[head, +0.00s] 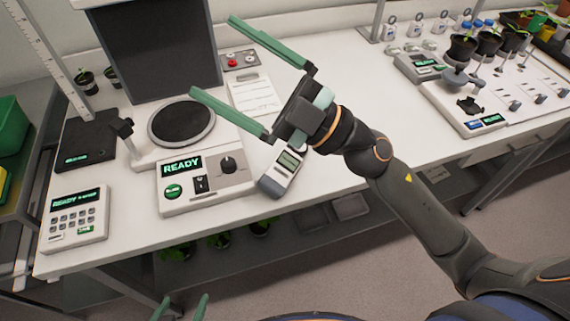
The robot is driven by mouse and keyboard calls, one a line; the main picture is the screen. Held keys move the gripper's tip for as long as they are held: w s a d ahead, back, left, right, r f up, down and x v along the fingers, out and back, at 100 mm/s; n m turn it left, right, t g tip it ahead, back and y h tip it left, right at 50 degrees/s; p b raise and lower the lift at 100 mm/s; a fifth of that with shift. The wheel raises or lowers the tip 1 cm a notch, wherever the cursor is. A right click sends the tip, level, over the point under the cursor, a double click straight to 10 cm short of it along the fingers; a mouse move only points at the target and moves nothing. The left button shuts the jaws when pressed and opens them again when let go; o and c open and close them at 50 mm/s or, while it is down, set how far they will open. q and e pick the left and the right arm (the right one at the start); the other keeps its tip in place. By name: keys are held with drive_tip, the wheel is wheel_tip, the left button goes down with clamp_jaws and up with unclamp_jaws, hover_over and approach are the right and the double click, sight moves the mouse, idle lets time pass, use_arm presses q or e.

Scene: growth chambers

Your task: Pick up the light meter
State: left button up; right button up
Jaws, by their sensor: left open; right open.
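A grey and white handheld meter with a small greenish display, which looks like the light meter (281,172), lies on the white bench near its front edge. It is just right of the control box reading READY. My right gripper (213,56) is open and empty, its green fingers pointing up and left over the bench. Its wrist is above and right of the meter, and the meter's top end is close to or partly behind it. My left gripper (183,300) shows only its two green fingertips at the bottom edge, apart and empty, below the bench front.
The READY control box (206,175) joins a round dark plate (181,123). A keypad device (74,218) and black scale (86,140) stand left. Potted plants (462,46) stand far right. The bench right of the meter is clear.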

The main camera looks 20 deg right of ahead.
drive_tip(key=s+a+f+n+g+h, duration=0.25)
drive_tip(key=a+f+n+g, duration=0.2)
drive_tip(key=n+g, duration=0.35)
drive_tip(key=m+h, duration=0.4)
drive_tip(key=h, duration=1.1)
approach(286, 165)
drive_tip(key=shift+w+a+f+g+h, duration=0.15)
drive_tip(key=shift+w+a+f, duration=0.2)
drive_tip(key=shift+f, duration=0.25)
drive_tip(key=shift+w+a+f+g+h, duration=0.15)
drive_tip(key=shift+w+a+f, duration=0.2)
drive_tip(key=shift+f, duration=0.2)
drive_tip(key=shift+p+x, duration=0.5)
drive_tip(key=shift+x, duration=2.35)
drive_tip(key=shift+d+f, duration=0.15)
drive_tip(key=shift+f, duration=0.1)
drive_tip(key=c, duration=1.5)
clamp_jaws()
